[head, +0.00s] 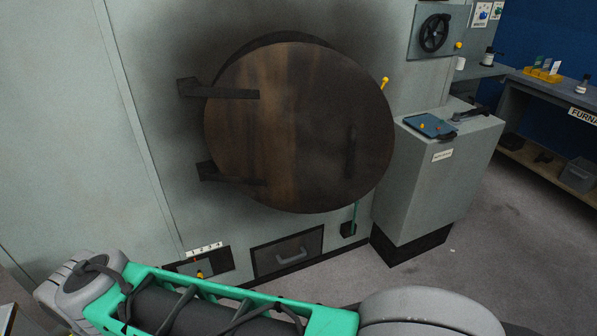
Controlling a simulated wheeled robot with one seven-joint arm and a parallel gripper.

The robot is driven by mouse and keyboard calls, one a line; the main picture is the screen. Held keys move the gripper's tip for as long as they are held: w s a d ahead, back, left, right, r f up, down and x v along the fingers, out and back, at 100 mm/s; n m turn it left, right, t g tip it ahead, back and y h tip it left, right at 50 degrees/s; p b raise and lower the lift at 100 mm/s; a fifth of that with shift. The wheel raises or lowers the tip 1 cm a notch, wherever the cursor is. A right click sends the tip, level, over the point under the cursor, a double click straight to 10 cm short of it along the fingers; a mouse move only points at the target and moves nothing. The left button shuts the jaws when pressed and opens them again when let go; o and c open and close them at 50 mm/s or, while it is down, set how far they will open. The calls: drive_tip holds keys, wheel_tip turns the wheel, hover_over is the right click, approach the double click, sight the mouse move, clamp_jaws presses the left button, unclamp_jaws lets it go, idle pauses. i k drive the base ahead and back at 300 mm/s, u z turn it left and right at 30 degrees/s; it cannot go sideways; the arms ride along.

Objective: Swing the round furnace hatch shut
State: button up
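The round furnace hatch (300,125) is a brown, soot-darkened disc on the pale grey furnace wall. Two dark hinge straps (220,91) hold it on its left side. A dark upright handle (350,152) is on its right half. The hatch appears ajar, its right edge standing out from the wall. A dark round rim (285,38) shows behind its top edge; the rest of the opening is hidden. My arm lies across the bottom of the head view, below and in front of the hatch. My gripper is out of view.
A grey cabinet (437,180) with a blue clipboard stands close right of the hatch. A small drawer with a handle (290,257) is below. A black handwheel (434,33) is at the upper right. A workbench stands far right. Grey floor (500,250) is clear at the right.

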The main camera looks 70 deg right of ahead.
sight(294, 127)
drive_tip(key=u, duration=0.9)
drive_tip(key=k, duration=0.75)
drive_tip(key=z, duration=0.9)
